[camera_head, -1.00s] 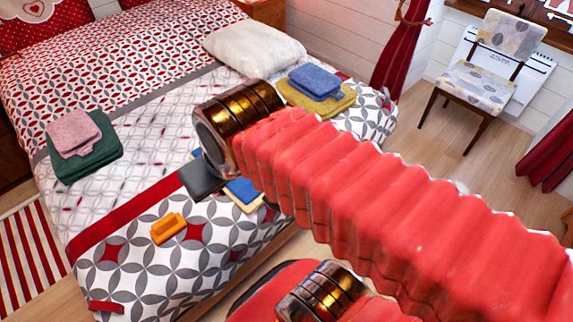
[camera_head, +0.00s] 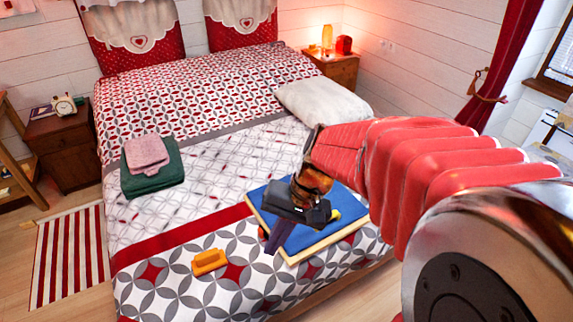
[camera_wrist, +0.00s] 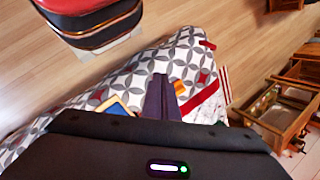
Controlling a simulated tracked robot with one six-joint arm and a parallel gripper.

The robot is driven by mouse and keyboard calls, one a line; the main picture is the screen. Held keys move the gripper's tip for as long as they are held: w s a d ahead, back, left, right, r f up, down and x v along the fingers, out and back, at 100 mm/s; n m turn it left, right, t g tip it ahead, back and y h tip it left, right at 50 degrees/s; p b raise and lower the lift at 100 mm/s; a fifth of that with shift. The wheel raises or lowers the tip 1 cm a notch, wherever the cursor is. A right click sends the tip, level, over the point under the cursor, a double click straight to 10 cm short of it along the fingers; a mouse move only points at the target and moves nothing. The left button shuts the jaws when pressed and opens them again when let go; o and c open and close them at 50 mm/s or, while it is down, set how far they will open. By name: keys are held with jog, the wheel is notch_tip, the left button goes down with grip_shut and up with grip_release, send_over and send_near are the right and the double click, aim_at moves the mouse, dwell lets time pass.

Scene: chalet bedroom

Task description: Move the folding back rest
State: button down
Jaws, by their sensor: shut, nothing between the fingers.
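The folding back rest looks like a flat blue panel with a pale wooden edge (camera_head: 318,236). It lies on the lower right part of the bed (camera_head: 225,160), partly hidden by my gripper. Its blue and wooden corner also shows in the wrist view (camera_wrist: 116,107), left of the fingers. My gripper (camera_head: 272,246) is shut and empty, its dark fingers pointing down over the panel's left side. In the wrist view the closed fingers (camera_wrist: 162,84) appear over the patterned bedspread. I cannot tell whether they touch the panel.
An orange brush-like object (camera_head: 209,262) lies left of the panel. A pink towel on a green one (camera_head: 150,165) sits further left, and a white pillow (camera_head: 322,103) behind. Nightstands (camera_head: 62,145) flank the bed. A striped rug (camera_head: 68,258) lies on the left floor.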

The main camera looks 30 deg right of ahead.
jog(key=w+d+f+m+t+y, duration=0.3)
jog(key=w+d+f+m+t, duration=0.1)
jog(key=d+f+m, duration=0.35)
jog(key=w+d+f+m+t+y, duration=0.4)
jog(key=d+f+m, duration=0.2)
jog(key=d+m, duration=0.15)
jog(key=s+d+f+m+t+h, duration=0.3)
jog(key=d+f+m+t+h, duration=0.1)
jog(key=d+f+m, duration=0.3)
jog(key=s+d+f+m+t+h, duration=0.4)
jog(key=d+f+m+h, duration=0.3)
jog(key=d+f, duration=0.2)
jog(key=shift+d+f+t, duration=0.4)
jog(key=shift+d+t, duration=0.1)
jog(key=shift+d, duration=0.3)
send_over(337, 234)
jog(key=shift+a, duration=0.15)
